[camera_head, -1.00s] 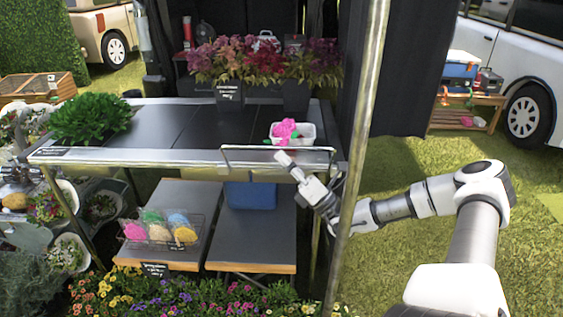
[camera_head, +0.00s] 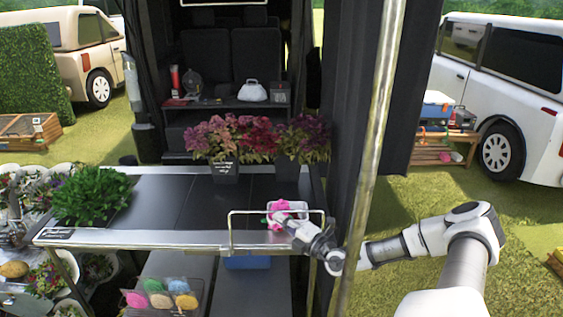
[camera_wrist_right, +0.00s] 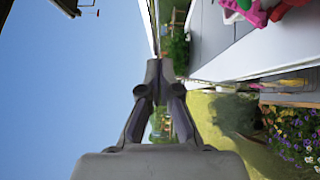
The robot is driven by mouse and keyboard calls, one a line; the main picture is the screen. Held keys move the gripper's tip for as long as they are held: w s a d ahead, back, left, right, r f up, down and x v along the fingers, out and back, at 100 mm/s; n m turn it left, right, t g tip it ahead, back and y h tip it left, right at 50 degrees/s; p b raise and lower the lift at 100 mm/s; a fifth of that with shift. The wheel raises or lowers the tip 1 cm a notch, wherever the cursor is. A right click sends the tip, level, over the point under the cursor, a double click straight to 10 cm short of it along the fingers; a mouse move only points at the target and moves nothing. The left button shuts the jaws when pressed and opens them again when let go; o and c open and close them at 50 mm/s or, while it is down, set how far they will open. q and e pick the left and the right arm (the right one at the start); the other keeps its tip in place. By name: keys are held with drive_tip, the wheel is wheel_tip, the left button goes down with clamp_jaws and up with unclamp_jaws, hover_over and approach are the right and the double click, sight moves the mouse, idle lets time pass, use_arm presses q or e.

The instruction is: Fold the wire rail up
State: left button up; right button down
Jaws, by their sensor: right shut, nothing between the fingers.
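The wire rail (camera_head: 236,212) is a thin metal loop at the front edge of the display table. Its top bar stands above the edge, and its sides reach down to the front of the edge. My right gripper (camera_head: 282,217) is shut and empty, with its fingertips close to the top bar's right half; I cannot tell whether they touch it. A grey part at the far left edge looks like my left gripper (camera_head: 14,228), too small to read.
Potted flowers (camera_head: 226,139) stand at the back and a leafy green plant (camera_head: 91,196) at left. The table's middle is clear.

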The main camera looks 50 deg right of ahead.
drive_tip(key=shift+w+d+r+m+g+p, duration=0.3)
drive_tip(key=shift+w+d+m+g+p, duration=0.15)
drive_tip(key=shift+d+m, duration=0.2)
drive_tip(key=shift+d, duration=0.1)
